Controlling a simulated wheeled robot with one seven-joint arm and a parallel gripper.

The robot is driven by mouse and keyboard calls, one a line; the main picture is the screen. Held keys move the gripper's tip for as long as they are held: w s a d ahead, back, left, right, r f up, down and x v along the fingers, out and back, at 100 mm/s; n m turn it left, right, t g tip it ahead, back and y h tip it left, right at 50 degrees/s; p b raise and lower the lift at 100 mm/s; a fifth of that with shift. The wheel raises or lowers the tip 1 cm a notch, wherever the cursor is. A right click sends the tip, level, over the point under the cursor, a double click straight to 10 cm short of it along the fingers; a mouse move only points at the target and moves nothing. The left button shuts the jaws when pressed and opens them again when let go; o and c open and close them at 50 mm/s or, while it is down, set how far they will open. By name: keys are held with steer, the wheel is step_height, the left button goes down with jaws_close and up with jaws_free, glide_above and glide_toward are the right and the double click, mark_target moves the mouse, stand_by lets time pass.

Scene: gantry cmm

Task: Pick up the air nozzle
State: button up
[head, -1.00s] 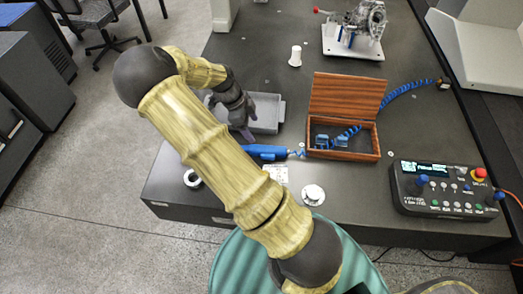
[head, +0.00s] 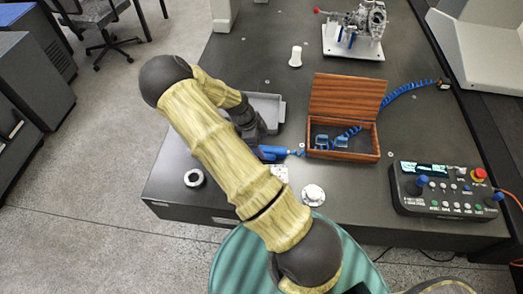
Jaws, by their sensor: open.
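The blue air nozzle (head: 271,152) lies on the dark table, left of the wooden box, with its left part hidden behind my arm. A blue coiled hose (head: 347,133) runs from its right end through the box and on toward the back right. My gripper (head: 257,144) is open and low beside the nozzle's left part. Its fingertips are mostly hidden, and I cannot tell whether they touch the nozzle.
The open wooden box (head: 342,156) stands right of the nozzle. A grey tray (head: 268,106) lies just behind my gripper. A control panel (head: 446,190) stands at the right. A white round part (head: 313,195) and a ring (head: 194,178) lie near the front edge.

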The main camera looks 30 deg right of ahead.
mark_target(266, 150)
steer(key=x, duration=0.4)
steer(key=shift+a+f, duration=0.1)
steer(key=shift+f, duration=0.1)
